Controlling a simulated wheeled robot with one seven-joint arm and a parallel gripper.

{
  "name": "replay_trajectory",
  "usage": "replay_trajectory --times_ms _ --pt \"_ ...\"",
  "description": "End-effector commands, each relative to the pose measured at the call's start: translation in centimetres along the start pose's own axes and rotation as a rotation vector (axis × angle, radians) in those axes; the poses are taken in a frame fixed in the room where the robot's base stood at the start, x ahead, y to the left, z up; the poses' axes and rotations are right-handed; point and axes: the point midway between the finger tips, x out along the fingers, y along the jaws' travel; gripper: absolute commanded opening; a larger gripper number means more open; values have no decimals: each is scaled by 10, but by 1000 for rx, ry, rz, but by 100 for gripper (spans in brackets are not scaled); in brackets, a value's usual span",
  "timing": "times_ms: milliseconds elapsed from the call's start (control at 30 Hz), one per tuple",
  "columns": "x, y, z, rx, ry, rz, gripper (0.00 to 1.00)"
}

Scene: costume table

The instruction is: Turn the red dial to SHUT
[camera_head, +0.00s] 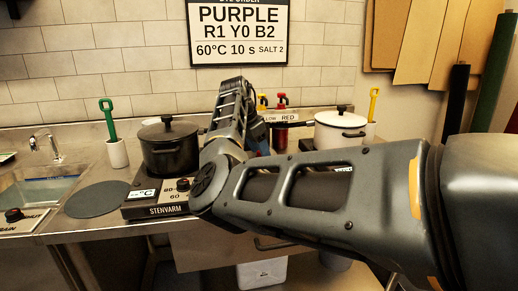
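Red-topped fittings (281,100) stand on the back of the counter above a label (283,117) reading RED. My arm crosses from the right, bends in front of the black hotplate and rises towards the red and yellow fittings. My gripper is hidden behind my own arm links, so its fingers and any contact do not show.
A black pot (169,147) stands behind the STENVARM hotplate's front panel (165,210), which has a knob (183,184). A white pot (340,128) stands right. A grey round mat (97,199) lies left.

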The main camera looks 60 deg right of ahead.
Motion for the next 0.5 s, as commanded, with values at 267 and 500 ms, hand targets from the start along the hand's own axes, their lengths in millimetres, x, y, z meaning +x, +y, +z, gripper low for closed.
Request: replay_trajectory --times_ms 267,500 --pt "-1 0 0 0 1 -1 58" --pt "-28 -1 0 2 2 -4 58"
